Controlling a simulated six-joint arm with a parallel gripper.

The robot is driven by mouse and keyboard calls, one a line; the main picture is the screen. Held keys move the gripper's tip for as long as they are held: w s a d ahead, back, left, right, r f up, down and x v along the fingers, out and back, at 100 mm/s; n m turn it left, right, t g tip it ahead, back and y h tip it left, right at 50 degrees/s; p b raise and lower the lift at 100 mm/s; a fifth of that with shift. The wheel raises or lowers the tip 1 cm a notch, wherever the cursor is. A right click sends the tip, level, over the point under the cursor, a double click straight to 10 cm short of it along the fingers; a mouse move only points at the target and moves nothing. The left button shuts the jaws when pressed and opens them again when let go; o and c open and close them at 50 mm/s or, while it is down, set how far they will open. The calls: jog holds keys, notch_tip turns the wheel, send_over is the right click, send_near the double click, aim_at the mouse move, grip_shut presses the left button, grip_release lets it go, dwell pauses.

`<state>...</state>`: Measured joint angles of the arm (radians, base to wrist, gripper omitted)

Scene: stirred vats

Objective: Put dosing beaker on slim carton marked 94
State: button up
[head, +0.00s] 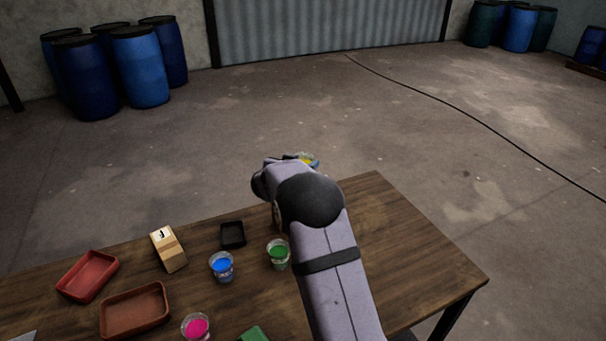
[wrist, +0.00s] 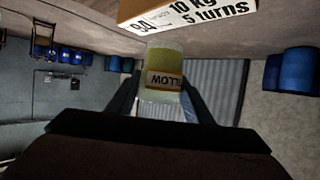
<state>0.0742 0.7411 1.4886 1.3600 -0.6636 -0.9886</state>
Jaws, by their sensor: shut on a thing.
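The wrist picture is upside down, and the beaker looks upright. In the head view a bit of its yellow top (head: 308,158) shows past my wrist, beyond the far part of the table. My arm may hide this carton in the head view.
On the table (head: 420,258) stand a tan carton (head: 168,250) with an unreadable label, a black tray (head: 233,243), red trays (head: 88,276) (head: 135,310), and blue (head: 222,266), green (head: 278,254) and pink (head: 196,327) beakers. The table's right part is clear.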

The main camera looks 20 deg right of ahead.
jog(key=shift+f, duration=1.75)
jog(key=shift+f, duration=0.15)
jog(key=o, duration=1.1)
jog(key=shift+o, duration=0.2)
jog(key=shift+r, duration=0.2)
jog(key=b+v, duration=0.1)
jog(key=v, duration=1.1)
jog(key=shift+b, duration=0.35)
